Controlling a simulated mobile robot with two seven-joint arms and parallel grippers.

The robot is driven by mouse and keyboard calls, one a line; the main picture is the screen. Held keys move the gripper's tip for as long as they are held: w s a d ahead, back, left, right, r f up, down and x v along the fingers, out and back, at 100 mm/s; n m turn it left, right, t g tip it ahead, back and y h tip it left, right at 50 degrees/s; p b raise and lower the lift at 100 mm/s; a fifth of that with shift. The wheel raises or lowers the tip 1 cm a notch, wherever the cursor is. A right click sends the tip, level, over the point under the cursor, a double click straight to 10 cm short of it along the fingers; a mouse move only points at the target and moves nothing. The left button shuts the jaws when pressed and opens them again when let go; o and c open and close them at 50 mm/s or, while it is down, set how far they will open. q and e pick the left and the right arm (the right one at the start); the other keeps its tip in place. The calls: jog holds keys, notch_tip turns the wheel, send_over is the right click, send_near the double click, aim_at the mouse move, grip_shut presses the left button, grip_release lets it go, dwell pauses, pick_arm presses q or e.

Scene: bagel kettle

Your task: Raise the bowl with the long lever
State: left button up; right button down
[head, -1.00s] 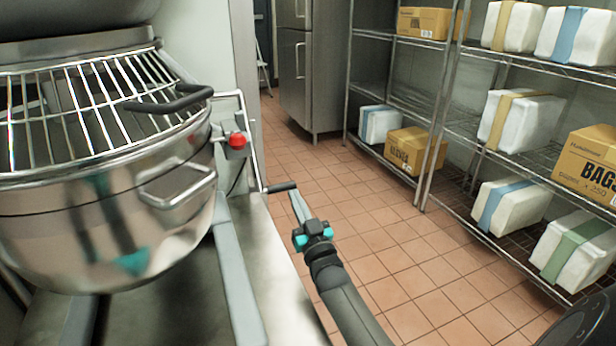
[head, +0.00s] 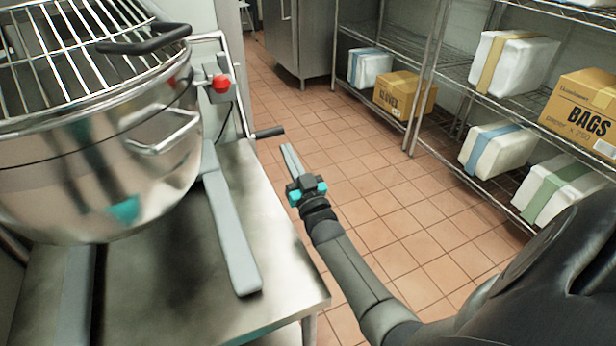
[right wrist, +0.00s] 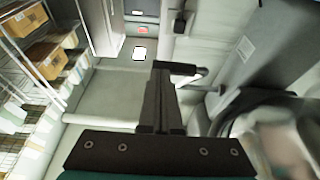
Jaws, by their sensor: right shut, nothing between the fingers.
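The steel mixer bowl (head: 100,175) is at the left in the head view, under a wire guard with a black handle. A long bent metal lever (head: 240,95) runs down the mixer's right side and ends in a black grip (head: 268,132). My right gripper (head: 287,148) is shut and empty, just below and right of that grip in the head view. I cannot tell whether they touch. In the right wrist view the gripper's fingers (right wrist: 158,100) are together, with a dark bar at their tips. My left gripper is not in view.
A red button (head: 221,84) sits on the mixer beside the lever. A steel table (head: 190,270) lies under the bowl. Wire shelves (head: 455,72) with boxes and wrapped packs stand at the right. The tiled floor (head: 380,185) between is clear.

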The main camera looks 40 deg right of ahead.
pick_arm(q)
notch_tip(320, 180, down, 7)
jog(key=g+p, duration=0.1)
jog(key=p, duration=0.2)
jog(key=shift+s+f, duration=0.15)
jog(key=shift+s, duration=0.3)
pick_arm(e)
jog(key=v, duration=1.2)
jog(key=shift+s+a, duration=0.2)
jog(key=shift+s, duration=0.05)
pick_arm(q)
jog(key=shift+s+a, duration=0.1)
pick_arm(e)
jog(key=shift+f, duration=0.1)
